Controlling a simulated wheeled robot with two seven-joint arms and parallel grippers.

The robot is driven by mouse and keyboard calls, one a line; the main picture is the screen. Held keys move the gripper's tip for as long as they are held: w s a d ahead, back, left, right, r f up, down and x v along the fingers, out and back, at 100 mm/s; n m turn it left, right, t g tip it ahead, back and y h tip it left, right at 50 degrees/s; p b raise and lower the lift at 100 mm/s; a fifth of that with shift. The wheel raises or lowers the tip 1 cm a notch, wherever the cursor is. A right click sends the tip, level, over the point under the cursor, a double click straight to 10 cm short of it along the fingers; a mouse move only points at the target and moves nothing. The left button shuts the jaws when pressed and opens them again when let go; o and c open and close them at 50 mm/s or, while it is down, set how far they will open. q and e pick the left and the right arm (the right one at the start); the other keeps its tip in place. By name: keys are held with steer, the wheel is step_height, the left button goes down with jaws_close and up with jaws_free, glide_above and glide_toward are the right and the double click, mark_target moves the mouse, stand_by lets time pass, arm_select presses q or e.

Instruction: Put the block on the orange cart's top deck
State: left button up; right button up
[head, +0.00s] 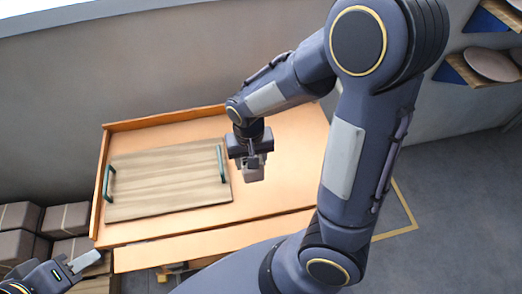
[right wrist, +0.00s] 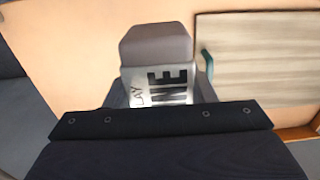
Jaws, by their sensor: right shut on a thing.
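The block (right wrist: 157,45) is grey-mauve with a pale, dark-lettered label on the side facing the right wrist camera. My right gripper (head: 250,160) is shut on it, and the block (head: 253,173) hangs below the gripper in the head view. The orange cart (head: 290,150) has a flat top deck with a raised rim. Block and gripper are over the deck, just right of the wooden board; I cannot tell whether the block touches the deck. My left gripper (head: 80,262) is at the lower left, outside the cart; its jaw opening is unclear.
A wooden board (head: 165,180) with teal handles covers the deck's left part; the deck's right part is clear. Brown boxes (head: 20,217) are stacked left of the cart. Wall shelves at upper right hold a round plate (head: 493,64).

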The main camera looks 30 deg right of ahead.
steer(key=w+d+f, duration=0.2)
steer(key=d+f, duration=0.2)
steer(key=d, duration=0.5)
glide_above(283, 163)
step_height(283, 163, down, 6)
steer(key=shift+r, duration=0.15)
steer(key=shift+f, duration=1.55)
steer(key=shift+f, duration=0.1)
steer(key=shift+f, duration=0.15)
steer(key=o, duration=1.4)
steer(key=shift+o, duration=0.2)
